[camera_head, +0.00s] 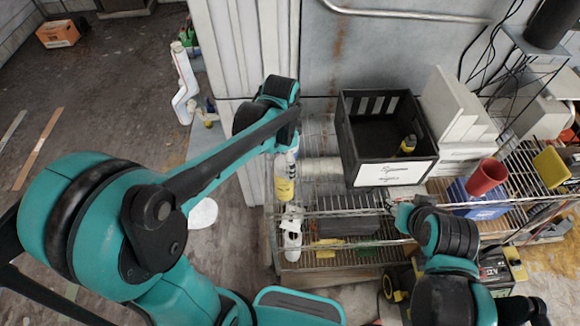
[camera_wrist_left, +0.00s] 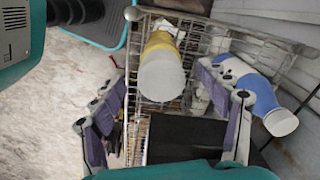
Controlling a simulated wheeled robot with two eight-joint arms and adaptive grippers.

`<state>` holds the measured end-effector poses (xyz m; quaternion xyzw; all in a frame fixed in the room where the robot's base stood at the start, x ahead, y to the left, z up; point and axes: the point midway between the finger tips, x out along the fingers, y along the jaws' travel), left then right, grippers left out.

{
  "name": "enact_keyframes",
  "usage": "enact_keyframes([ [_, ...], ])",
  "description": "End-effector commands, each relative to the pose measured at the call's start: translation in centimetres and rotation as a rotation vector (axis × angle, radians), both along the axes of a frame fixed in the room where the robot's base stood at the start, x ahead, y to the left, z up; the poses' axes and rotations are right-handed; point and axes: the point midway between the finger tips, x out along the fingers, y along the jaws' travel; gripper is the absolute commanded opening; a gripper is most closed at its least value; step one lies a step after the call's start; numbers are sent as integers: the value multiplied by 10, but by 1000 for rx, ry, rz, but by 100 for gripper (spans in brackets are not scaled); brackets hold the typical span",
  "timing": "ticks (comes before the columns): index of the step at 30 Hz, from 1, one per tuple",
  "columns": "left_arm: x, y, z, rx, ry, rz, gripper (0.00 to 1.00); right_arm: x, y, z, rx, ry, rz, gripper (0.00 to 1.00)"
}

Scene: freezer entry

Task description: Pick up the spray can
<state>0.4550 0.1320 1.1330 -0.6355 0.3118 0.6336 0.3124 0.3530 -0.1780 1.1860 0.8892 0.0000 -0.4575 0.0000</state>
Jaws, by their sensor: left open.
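A yellow can with a white cap, apparently the spray can (camera_head: 284,183), stands on the left end of the wire shelf in the head view. In the left wrist view the can (camera_wrist_left: 163,75) appears upper centre, cap towards the camera. My left gripper (camera_wrist_left: 160,85) is open, with one finger on each side of the can in the picture. I cannot tell whether the fingers touch it. In the head view my left arm reaches over to the can, and the fingers are not clear there. My right arm shows at lower right, but its gripper cannot be made out.
A blue and white bottle (camera_wrist_left: 250,88) lies close beside the right finger. A black crate (camera_head: 345,130) stands right of the can on the wire shelf (camera_head: 345,212). A red cup (camera_head: 487,177) and white boxes (camera_head: 455,110) are further right. A wall panel borders the left.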

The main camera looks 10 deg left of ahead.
Motion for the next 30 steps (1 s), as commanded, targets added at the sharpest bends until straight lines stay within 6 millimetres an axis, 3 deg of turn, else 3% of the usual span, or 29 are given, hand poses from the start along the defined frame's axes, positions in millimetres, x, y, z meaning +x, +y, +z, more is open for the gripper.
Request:
enact_keyframes([
  [16,2,-1,-70,0,3,-5,75,0,0,-15,0,0,0,40],
  [26,1,-1,-77,0,3,-4,75,0,0,-16,0,0,0,40],
  [30,1,-1,-77,0,3,-4,41,0,0,-16,0,0,0,40],
])
